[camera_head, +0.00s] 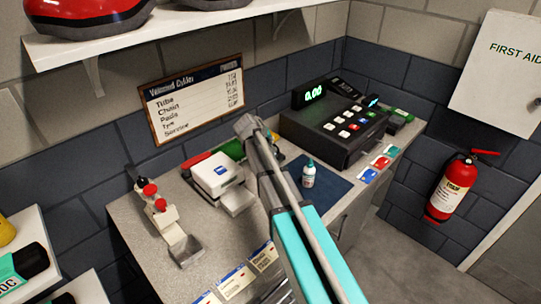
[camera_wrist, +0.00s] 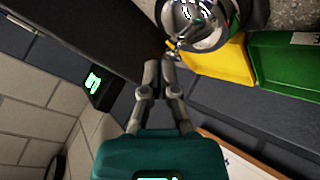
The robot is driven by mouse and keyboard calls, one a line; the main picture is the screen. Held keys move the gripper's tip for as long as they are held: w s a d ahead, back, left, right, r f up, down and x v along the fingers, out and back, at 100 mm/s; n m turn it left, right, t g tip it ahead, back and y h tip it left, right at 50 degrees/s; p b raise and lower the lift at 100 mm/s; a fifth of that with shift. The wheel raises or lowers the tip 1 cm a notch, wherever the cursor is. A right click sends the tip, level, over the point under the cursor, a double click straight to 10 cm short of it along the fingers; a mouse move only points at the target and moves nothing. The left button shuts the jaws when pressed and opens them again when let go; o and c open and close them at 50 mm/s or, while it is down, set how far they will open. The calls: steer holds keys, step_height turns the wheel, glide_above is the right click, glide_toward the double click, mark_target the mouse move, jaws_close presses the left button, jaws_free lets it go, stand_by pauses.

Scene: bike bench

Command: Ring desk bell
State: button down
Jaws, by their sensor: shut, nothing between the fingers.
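The chrome desk bell (camera_wrist: 200,22) shows at the top of the wrist view as a shiny dome, partly cut off by the frame edge. A small metal knob (camera_wrist: 172,50) sticks out from it towards my fingers. My gripper (camera_wrist: 161,72) is shut and empty, with its fingertips close to this knob. I cannot tell whether they touch it. In the head view my arm reaches over the counter (camera_head: 135,225), and the bell is not visible there, probably hidden behind the arm.
A black cash register (camera_head: 335,125) stands right of my arm, its dark side close to my fingers in the wrist view. A white card printer (camera_head: 215,175) is left. Yellow (camera_wrist: 222,65) and green (camera_wrist: 285,65) bins sit beside the bell. A small bottle (camera_head: 309,175) stands on a blue mat.

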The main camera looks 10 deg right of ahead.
steer(key=shift+f, duration=0.25)
stand_by(0.3)
steer(key=shift+r, duration=0.15)
steer(key=shift+r+p, duration=0.75)
steer(key=shift+r, duration=0.05)
steer(key=shift+r, duration=0.1)
step_height(320, 180, up, 6)
steer(key=p, duration=0.6)
stand_by(1.0)
steer(key=s+f+g+y, duration=0.3)
steer(key=s, duration=1.3)
steer(key=s+f+g+y, duration=0.3)
steer(key=s, duration=1.2)
steer(key=shift+s+d+g+y, duration=0.3)
steer(key=shift+s, duration=0.05)
steer(key=shift+f, duration=0.1)
